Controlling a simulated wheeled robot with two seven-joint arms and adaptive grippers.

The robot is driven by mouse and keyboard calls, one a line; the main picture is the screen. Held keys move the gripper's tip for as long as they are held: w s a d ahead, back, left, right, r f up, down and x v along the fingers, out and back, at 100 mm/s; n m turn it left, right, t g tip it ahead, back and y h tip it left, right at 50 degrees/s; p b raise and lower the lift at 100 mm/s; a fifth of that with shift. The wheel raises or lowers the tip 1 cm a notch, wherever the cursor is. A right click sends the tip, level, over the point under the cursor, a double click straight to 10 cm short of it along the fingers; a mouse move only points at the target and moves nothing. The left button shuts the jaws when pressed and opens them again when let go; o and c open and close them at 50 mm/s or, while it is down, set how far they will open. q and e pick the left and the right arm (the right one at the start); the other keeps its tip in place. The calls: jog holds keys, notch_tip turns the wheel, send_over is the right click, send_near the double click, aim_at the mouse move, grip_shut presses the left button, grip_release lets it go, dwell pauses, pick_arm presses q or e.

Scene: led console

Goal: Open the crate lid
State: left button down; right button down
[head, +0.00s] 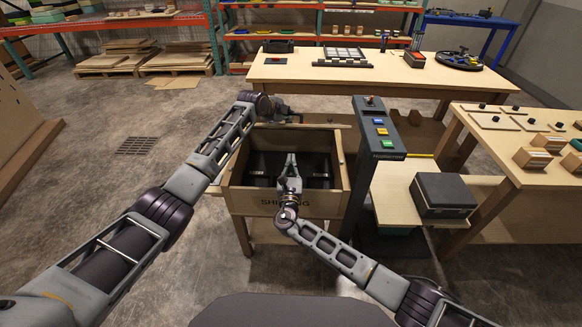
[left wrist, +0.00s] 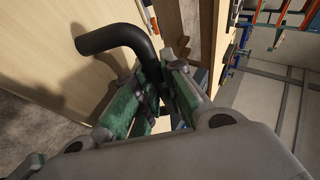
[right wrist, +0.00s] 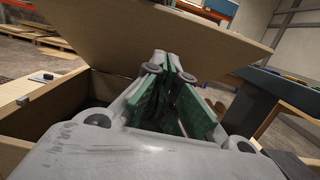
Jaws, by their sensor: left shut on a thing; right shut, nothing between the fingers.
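The wooden crate (head: 240,204) stands in the centre of the head view, its top uncovered and dark contents (head: 262,166) inside. Its lid (head: 322,126) is raised at the back and looks nearly edge-on; it fills the upper part of the right wrist view (right wrist: 120,32). My left gripper (head: 298,118) is shut on the black bent lid handle (left wrist: 122,36), seen in the left wrist view beside the wooden panel. My right gripper (head: 291,157) is shut and empty over the crate opening, its tips pointing toward the lid. Whether they touch the lid cannot be told.
A dark console post (head: 374,130) with coloured buttons stands close to the crate's right. Beyond it are a low shelf with a dark box (head: 443,193) and a wooden side table (head: 510,152). A long workbench (head: 290,75) stands behind the crate.

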jog(key=w+r, duration=0.4)
jog(key=w, duration=0.5)
jog(key=shift+r, duration=0.15)
jog(key=shift+w, duration=0.15)
dwell(0.4)
